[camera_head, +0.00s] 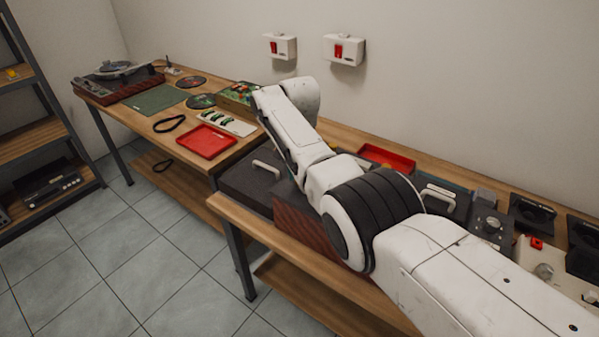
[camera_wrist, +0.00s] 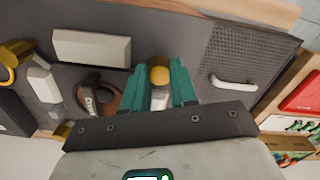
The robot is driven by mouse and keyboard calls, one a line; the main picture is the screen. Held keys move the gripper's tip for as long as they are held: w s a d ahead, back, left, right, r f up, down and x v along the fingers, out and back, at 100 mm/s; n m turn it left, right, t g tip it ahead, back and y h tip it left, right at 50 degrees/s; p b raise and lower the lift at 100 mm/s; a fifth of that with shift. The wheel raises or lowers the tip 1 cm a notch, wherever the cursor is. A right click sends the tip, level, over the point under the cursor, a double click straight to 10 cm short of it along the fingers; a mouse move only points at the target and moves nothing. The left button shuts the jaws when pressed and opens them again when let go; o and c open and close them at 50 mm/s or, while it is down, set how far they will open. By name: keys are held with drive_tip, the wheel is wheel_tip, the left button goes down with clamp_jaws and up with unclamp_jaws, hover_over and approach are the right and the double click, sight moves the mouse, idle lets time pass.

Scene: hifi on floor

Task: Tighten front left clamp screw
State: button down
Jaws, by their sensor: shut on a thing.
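In the wrist view, my gripper (camera_wrist: 160,92) has two green fingers. They are closed about a gold-topped piece (camera_wrist: 160,75), apparently the clamp screw, with a pale part below it. Its lower end and the exact contact are hidden. It stands at a dark grey panel (camera_wrist: 190,45) that carries a white block (camera_wrist: 92,48), a black part on a copper-coloured disc (camera_wrist: 95,97), and a second gold cap (camera_wrist: 16,52) at the left. In the head view my arm hides the gripper and screw; the dark case (camera_head: 240,185) shows beside it.
A mesh grille (camera_wrist: 255,62) and a white handle (camera_wrist: 233,83) lie right of the fingers. A red tray (camera_head: 206,141) is on the left bench. Another red tray (camera_head: 386,157) and several devices line the wall side. The floor (camera_head: 120,250) in front is clear.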

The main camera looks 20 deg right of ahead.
idle(0.4)
drive_tip(key=shift+r, duration=0.1)
drive_tip(key=c, duration=0.9)
unclamp_jaws()
wheel_tip(320, 180, up, 11)
drive_tip(key=shift+f, duration=0.2)
